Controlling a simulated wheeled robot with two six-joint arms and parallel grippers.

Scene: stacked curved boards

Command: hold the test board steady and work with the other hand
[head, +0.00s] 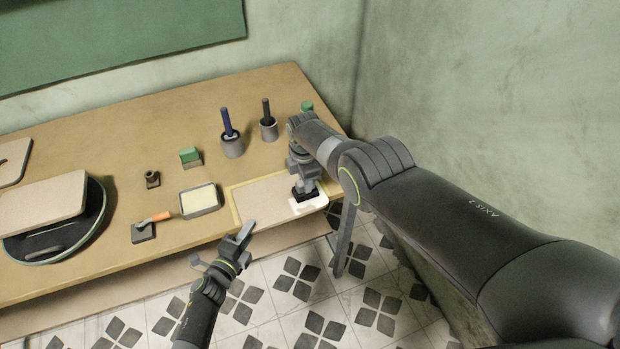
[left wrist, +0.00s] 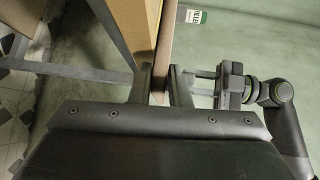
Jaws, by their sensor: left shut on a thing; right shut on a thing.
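The test board (head: 265,203) is a pale flat board lying at the table's front edge, with a yellowish border along its left side. My left gripper (head: 244,236) is shut on its front edge. In the left wrist view the board's edge (left wrist: 164,45) stands between the two fingers of my left gripper (left wrist: 162,85). My right gripper (head: 303,184) points down over the board's right end, shut on a black block (head: 306,195). The block is at a white patch (head: 318,203) on the board; whether it touches is unclear. My right gripper also shows in the left wrist view (left wrist: 205,88).
A tray (head: 200,213) with cream filling, an orange-handled tool (head: 155,218), a green block (head: 190,155) and two cups (head: 233,148) (head: 268,131) stand around the board. Stacked boards (head: 40,203) rest on a dark round base at left. A wall is close on the right.

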